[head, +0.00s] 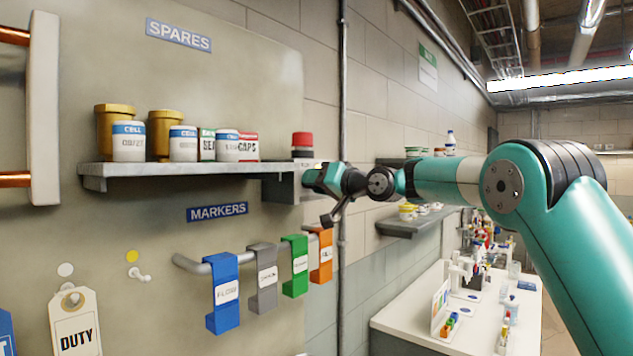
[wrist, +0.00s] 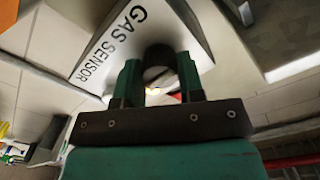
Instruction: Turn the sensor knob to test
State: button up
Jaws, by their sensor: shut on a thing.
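The gas sensor (wrist: 135,38) is a pale box with black "GAS SENSOR" lettering, seen close up and tilted in the wrist view. Its dark round knob (wrist: 158,54) sits between the two green fingers of my gripper (wrist: 159,80), which is shut on it. The knob's pointer and any "test" mark cannot be made out. In the head view my gripper (head: 312,179) reaches in from the right to the grey sensor box (head: 282,189) at the shelf's right end. The gripper hides the knob there.
The spares shelf (head: 180,169) holds several jars left of the sensor. A red-topped object (head: 302,142) stands just above it. Below, a rail (head: 190,265) carries blue, grey, green and orange marker clips close under my wrist. A white bench (head: 410,318) stands at lower right.

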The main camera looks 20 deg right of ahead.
jog(key=shift+r+m, duration=0.15)
jog(key=shift+m, duration=0.15)
dwell(0.4)
jog(key=o, duration=0.9)
jog(key=shift+d, duration=0.1)
jog(key=b+v, duration=0.9)
jog(key=v, duration=0.8)
jog(key=shift+s, duration=0.1)
